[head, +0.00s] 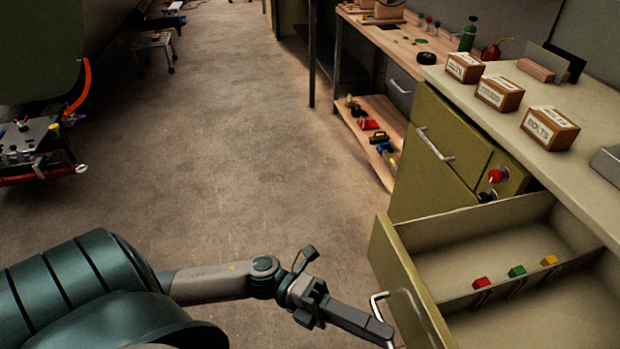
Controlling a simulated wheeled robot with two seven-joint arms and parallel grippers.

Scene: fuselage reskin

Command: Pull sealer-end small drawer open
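A drawer (408,280) of the olive-green cabinet at right stands pulled out, its inside showing. Its pale bar handle (377,303) is on the front face. My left gripper (378,328) reaches in from the left at the bottom. Its fingers lie together as one dark bar across the lower part of the handle and appear shut on it. The far side of the grip is hidden. A closed front with a bar handle (436,145) is farther along the cabinet. My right gripper is not in view.
Labelled wooden boxes (549,128) stand on the countertop (592,165). A red knob (496,175) projects from the cabinet.

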